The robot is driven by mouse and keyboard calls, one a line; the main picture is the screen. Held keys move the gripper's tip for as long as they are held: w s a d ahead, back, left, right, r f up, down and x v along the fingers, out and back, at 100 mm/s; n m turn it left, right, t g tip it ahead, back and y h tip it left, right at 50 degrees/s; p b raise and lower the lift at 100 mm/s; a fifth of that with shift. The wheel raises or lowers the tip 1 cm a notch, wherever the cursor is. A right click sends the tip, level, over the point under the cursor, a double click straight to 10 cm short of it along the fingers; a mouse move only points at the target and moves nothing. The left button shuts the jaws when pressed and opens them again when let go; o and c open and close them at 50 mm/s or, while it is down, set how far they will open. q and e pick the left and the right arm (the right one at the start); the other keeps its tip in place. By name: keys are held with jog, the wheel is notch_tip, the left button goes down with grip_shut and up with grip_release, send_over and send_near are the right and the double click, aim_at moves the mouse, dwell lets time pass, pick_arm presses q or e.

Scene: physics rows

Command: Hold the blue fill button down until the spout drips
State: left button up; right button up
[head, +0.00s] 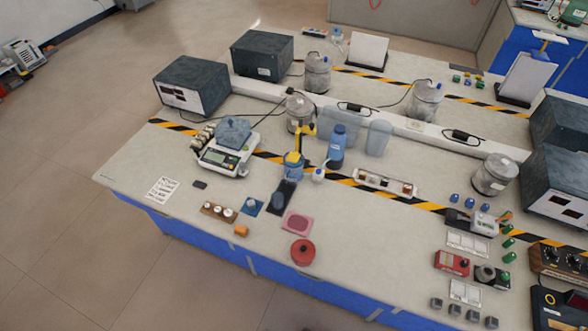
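A small blue domed button (278,199) sits on a dark plate near the front middle of the bench. Another small blue round piece (251,206) sits on a blue square to its left; I cannot tell for sure which one is the fill button. Behind them stands a blue-and-yellow device (293,166) with a yellow upper part reaching up and to the right, which looks like the spout. No drip can be made out at this size. Neither of my grippers can be made out in the head view, and nothing is seen touching the buttons.
A blue bottle (337,145) and a clear bluish container (378,138) stand behind right. A scale (222,158) is at left. A red round piece (303,251), a pink pad (297,223) and an orange block (241,231) lie near the front edge. Bare bench (365,235) lies to the right.

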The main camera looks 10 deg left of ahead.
grip_shut()
jog(key=shift+d, duration=0.15)
dwell(0.9)
